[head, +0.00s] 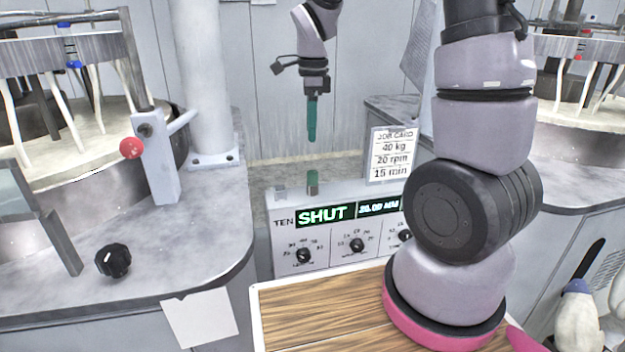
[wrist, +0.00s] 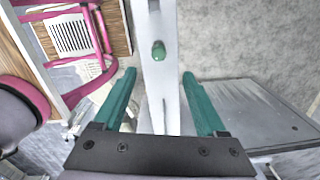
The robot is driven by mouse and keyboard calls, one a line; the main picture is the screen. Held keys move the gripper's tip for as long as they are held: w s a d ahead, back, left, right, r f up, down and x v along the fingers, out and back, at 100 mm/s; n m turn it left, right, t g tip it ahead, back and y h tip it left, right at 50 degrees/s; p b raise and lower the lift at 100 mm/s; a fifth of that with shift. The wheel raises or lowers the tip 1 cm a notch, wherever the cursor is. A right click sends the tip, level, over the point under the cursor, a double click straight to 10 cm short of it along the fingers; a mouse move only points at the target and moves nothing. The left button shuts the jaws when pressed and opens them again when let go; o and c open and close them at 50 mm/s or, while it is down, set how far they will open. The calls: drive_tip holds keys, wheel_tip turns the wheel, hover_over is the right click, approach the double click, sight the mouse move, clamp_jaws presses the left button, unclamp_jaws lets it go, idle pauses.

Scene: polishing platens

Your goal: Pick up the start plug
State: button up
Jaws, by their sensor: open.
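The start plug (head: 312,182) is a small green-topped peg with a metallic lower part. It stands upright on the top edge of the control box (head: 283,240) with the SHUT display. In the wrist view the plug (wrist: 158,51) shows as a green knob on a pale narrow strip, ahead of and roughly midway between the fingertips. My gripper (head: 312,138) points down above the plug, with a clear gap between them. Its green fingers overlap in the head view. In the wrist view my gripper (wrist: 158,73) is open and empty.
A job card (head: 393,155) stands right of the plug at the back of the box. A red ball-ended lever (head: 131,148) and a black knob (head: 113,261) are on the left bench. A wooden-topped surface (head: 320,315) lies in front of the box. A pale column (head: 205,80) rises behind left.

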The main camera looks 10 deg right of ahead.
hover_over(313, 171)
drive_tip(key=shift+m, duration=0.4)
drive_tip(key=f, duration=0.6)
drive_tip(key=shift+w+a+f, duration=0.1)
drive_tip(key=shift+a+f, duration=0.25)
drive_tip(key=shift+a, duration=0.05)
drive_tip(key=shift+s+d+f, duration=0.1)
drive_tip(key=shift+d+f, duration=0.1)
drive_tip(key=shift+f, duration=1.2)
drive_tip(key=shift+s+d+f, duration=0.1)
drive_tip(key=shift+d+f, duration=0.05)
drive_tip(key=shift+f, duration=1.2)
clamp_jaws()
